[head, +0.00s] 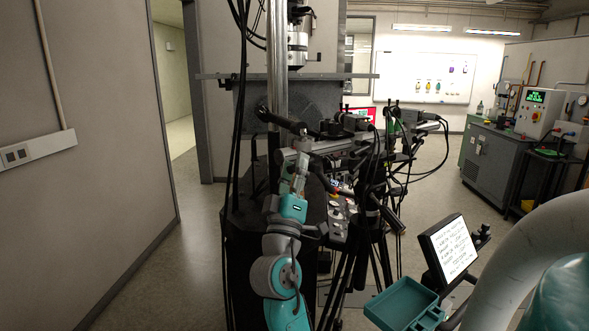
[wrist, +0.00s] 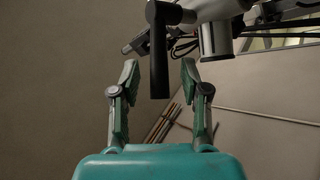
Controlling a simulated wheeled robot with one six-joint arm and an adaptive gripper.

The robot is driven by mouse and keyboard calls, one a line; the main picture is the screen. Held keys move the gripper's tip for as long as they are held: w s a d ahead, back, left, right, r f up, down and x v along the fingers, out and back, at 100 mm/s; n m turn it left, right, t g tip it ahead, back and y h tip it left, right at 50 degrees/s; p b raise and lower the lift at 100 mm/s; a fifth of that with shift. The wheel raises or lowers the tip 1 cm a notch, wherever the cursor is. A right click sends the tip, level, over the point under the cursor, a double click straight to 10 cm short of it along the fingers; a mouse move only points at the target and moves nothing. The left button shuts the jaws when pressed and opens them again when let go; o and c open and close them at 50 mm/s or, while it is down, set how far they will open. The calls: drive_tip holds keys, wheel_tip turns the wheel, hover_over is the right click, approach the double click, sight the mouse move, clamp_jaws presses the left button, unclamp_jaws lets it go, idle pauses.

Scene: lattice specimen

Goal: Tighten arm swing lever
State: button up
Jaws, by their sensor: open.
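A black lever (wrist: 159,60), which looks like the arm swing lever, hangs between and beyond my fingertips in the wrist view. Its upper end joins a grey metal fitting at the top of that picture. In the head view a black bar-shaped handle (head: 281,121) beside the steel column looks like the same lever. My gripper (wrist: 160,68) is open, with one finger on each side of the lever in the picture and a visible gap on both sides. I cannot tell how deep the lever sits between the fingers. My gripper also shows in the head view (head: 302,140), small and partly lost against the machine.
The steel column (head: 278,60) stands just behind the lever. Cameras on tripods (head: 372,215) and hanging cables crowd the right side of the machine. A text screen (head: 452,250) and a teal tray (head: 402,306) are at lower right. The floor at left is clear.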

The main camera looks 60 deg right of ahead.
drive_tip(key=v, duration=0.6)
idle(0.6)
drive_tip(key=shift+a, duration=0.1)
